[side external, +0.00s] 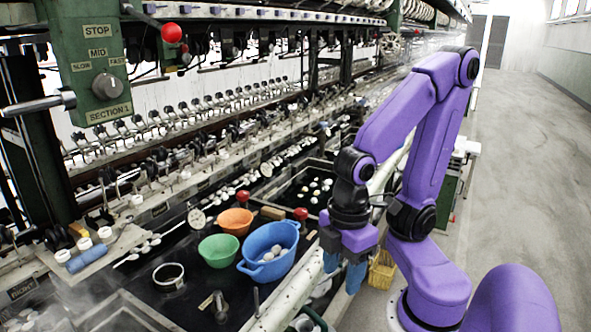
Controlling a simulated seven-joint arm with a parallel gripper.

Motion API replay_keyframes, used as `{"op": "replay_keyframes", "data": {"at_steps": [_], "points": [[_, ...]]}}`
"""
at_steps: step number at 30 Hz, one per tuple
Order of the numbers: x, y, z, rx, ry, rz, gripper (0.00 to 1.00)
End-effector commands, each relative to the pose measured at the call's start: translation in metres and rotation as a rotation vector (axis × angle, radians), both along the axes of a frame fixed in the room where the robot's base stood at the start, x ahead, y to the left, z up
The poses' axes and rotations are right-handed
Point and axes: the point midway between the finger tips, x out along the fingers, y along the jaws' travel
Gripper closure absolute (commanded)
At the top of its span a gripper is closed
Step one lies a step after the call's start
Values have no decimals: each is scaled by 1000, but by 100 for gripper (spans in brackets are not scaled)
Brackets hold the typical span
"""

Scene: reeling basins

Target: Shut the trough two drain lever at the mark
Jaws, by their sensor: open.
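Two small levers with red knobs show by the troughs. One red knob (243,196) stands beside the orange bowl, and another red knob (301,214) stands behind the blue basin's right end, left of my gripper. I cannot tell which is the trough two drain lever, and no mark for it can be made out. My gripper (343,270) points down with its blue fingers apart and nothing seen between them. It is right of the blue basin, over the trough's front edge, and apart from both red knobs in the picture.
A blue basin (256,249), green bowl (218,250) and orange bowl (235,221) crowd the trough area. A dark trough (285,180) with floating cocoons lies behind. A yellow basket (382,272) stands below my arm. The floor aisle (530,190) at right is clear.

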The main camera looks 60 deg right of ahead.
Motion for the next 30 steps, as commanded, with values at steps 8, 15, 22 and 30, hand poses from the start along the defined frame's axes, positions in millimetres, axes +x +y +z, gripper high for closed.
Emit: {"op": "replay_keyframes", "data": {"at_steps": [8,15,22,30], "points": [[0,0,0,0,1,-4,46],[29,17,6,-7,57,-211,46],[91,40,11,-8,169,-606,46],[177,46,8,13,315,-1056,46]]}}
